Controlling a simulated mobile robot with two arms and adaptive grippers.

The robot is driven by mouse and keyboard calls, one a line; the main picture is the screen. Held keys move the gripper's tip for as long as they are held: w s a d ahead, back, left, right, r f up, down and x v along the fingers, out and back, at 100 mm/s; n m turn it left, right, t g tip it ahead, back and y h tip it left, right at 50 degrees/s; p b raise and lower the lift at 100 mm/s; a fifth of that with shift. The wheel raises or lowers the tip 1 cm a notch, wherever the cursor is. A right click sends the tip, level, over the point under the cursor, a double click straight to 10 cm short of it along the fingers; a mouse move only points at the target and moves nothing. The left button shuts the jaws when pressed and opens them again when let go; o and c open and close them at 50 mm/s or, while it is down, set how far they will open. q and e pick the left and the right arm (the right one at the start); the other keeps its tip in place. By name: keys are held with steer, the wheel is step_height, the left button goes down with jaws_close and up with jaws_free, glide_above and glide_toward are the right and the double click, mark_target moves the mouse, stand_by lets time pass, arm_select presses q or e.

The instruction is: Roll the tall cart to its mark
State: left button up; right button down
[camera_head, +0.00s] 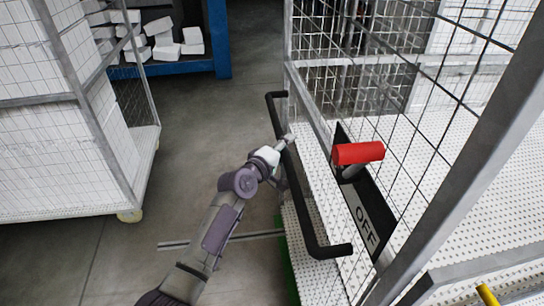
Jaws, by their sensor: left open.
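A tall cart (305,100) with a grey frame, wire mesh sides and white perforated panels fills the right side of the view. A black bar handle (309,200) runs along its near left side. My left gripper (286,141) is open at this handle, around its upper part or just beside it; I cannot tell which. A red lever (358,153) stands by a black and white plate (362,222) that reads OFF. A green strip (289,262) shows on the floor beside the cart; I cannot tell whether it is the mark. My right gripper is out of view.
Another mesh cart (141,150) with white contents and casters stands at the left. A blue rack (220,40) with white foam blocks (165,45) stands at the back. Grey floor (195,130) lies open between the carts. A yellow piece (487,295) shows at the lower right.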

arm_select(q)
steer(key=v, duration=1.1)
steer(key=shift+s+a, duration=0.25)
